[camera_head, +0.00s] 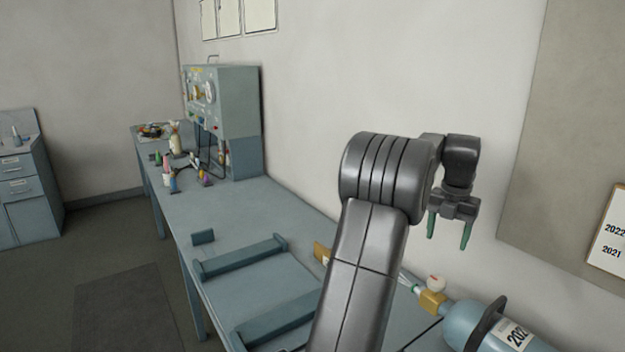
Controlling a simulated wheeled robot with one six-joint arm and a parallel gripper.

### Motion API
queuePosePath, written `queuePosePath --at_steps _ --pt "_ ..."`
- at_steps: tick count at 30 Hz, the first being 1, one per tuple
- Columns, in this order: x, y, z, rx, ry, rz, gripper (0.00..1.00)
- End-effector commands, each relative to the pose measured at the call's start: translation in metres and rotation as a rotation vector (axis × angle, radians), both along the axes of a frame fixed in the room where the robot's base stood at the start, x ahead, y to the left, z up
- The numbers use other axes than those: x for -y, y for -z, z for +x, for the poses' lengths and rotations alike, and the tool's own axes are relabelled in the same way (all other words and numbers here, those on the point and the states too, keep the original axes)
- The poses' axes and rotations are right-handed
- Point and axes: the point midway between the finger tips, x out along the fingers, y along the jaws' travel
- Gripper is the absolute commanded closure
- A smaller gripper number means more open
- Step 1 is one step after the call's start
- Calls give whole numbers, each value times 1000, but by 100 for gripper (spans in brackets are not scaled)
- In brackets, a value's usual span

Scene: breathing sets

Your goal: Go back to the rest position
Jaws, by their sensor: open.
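My gripper (449,228) hangs at the right of the head view with its two green-tipped fingers pointing down. The fingers are apart, with nothing between them. It is in the air above the right part of the workbench, over the valve end of a blue cylinder (463,318). A gap shows between the fingertips and the cylinder's brass-coloured valve (432,302). My grey arm rises from the bottom of the view and hides part of the bench.
The long blue-grey workbench (225,218) runs along the wall. Two cradle bars (243,257) stand on it, with bare surface between them. A test cabinet (236,110) and several small bottles stand at its far end. Open floor (110,240) lies left; a drawer cabinet (25,185) stands beyond.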

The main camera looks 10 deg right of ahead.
Motion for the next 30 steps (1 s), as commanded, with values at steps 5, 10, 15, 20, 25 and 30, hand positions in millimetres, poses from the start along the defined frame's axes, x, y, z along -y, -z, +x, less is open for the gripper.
queuePosePath --at_steps 5,10,15,20,25,30 --pt "0 24 -1 -4 0 3 34" --pt "-1 57 -1 -5 1 4 34" --pt "-1 90 -1 -5 1 4 34" --pt "-1 115 -1 -5 1 4 34" --pt "0 131 -1 -2 1 2 34" --pt "0 135 -1 -1 3 1 34"
